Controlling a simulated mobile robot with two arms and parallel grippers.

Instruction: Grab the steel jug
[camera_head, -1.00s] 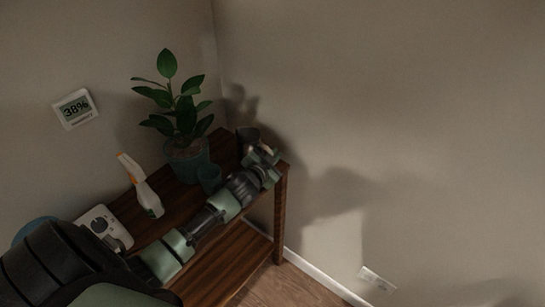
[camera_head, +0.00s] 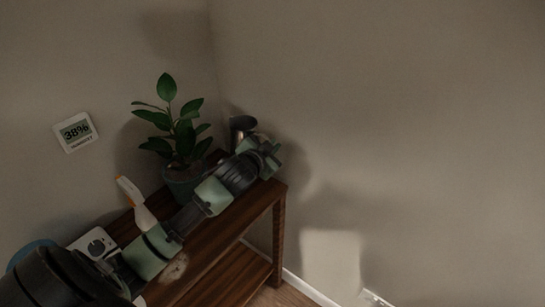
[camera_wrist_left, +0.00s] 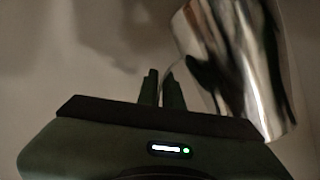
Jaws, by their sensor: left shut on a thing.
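The steel jug (camera_head: 242,124) is a shiny metal vessel at the far right end of the wooden shelf unit, raised above its top beside the plant. In the left wrist view the jug (camera_wrist_left: 238,60) fills the upper right, tilted in the picture, its polished side close to the fingers. My left gripper (camera_head: 258,147) is at the jug and shut on it; its dark fingers (camera_wrist_left: 163,88) show in the wrist view against the jug's left side. The exact grip point is hard to make out. My right gripper is not in view.
A potted plant (camera_head: 172,125) stands on the shelf unit (camera_head: 228,215) behind my left arm. A white and orange spray bottle (camera_head: 136,200) and a white device (camera_head: 92,243) stand further left. Walls meet close behind. Open space lies right of the shelf.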

